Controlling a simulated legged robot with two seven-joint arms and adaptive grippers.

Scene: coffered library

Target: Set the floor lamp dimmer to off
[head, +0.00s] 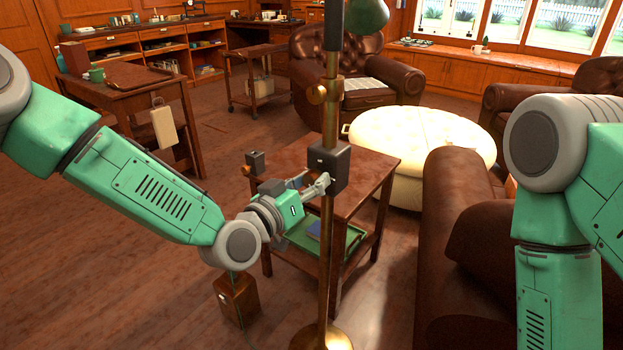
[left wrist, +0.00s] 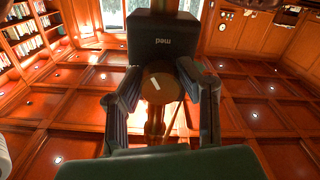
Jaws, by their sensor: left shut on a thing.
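The floor lamp has a brass pole (head: 330,105) standing in front of the side table, with a round brass base (head: 321,338) on the floor. A dark dimmer box (head: 328,168) is mounted on the pole. My left gripper (head: 318,188) is at the box's front lower side, shut on the dimmer knob. In the left wrist view, the round brown knob (left wrist: 158,84) with a pale mark sits between the fingers of the left gripper (left wrist: 160,92). The box behind it (left wrist: 162,42) bears a small label that seems to read "med", upside down. My right gripper is out of view.
The side table (head: 362,165) holds a green tray (head: 345,245) on its lower shelf. A brown leather sofa (head: 455,230) and cream ottoman (head: 420,135) stand right. A wooden box (head: 238,300) is on the floor below my left arm. Floor at left is open.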

